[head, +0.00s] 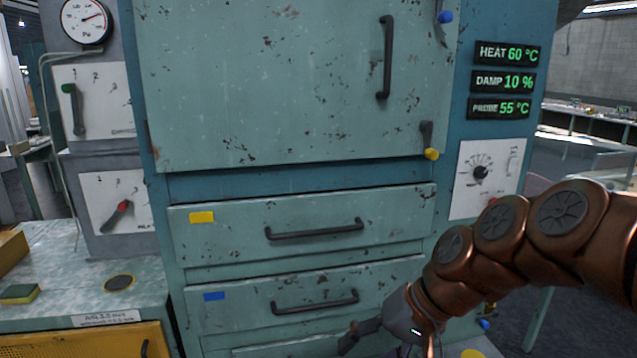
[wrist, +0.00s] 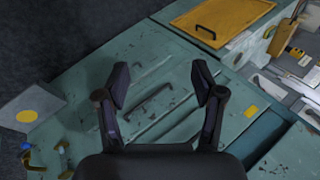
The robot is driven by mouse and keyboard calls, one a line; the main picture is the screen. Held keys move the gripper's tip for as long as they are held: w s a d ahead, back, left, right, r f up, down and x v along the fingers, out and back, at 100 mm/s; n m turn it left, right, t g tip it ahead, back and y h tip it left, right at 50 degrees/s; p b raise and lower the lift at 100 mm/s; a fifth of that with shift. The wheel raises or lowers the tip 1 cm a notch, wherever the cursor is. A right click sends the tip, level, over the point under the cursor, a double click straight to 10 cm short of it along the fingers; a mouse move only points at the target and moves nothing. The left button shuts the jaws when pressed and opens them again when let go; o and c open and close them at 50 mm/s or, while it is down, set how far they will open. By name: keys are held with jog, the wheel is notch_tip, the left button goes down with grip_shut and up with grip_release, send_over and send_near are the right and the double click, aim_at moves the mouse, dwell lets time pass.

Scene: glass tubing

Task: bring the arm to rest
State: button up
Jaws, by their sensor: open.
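My copper arm reaches in from the right in the head view, bent down in front of the teal cabinet (head: 290,90). My gripper (head: 360,335) is low at the cabinet's front, near the lower drawers; its fingers are only partly seen there. In the wrist view my gripper (wrist: 162,83) has its two dark fingers spread apart with nothing between them. Drawer fronts with dark handles show beyond and between the fingers. I cannot tell the exact gap between fingers and drawers.
The large door (head: 280,80) and the drawers with yellow (head: 202,217) and blue (head: 214,296) tags look shut. A bench (head: 60,270) with a sponge (head: 20,294) stands left. Displays (head: 503,82) and a dial panel (head: 485,180) are right, close to my arm.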

jog(key=s+d+f+g+h, duration=0.1)
jog(key=s+d+f+h, duration=0.2)
jog(key=s, duration=0.6)
jog(key=s+d+f+g+h, duration=0.2)
jog(key=s+d+f, duration=0.4)
jog(key=s, duration=0.4)
jog(key=shift+d+f+n+h, duration=0.4)
jog(key=shift+d+h, duration=0.3)
jog(key=shift+d, duration=0.1)
dwell(5.3)
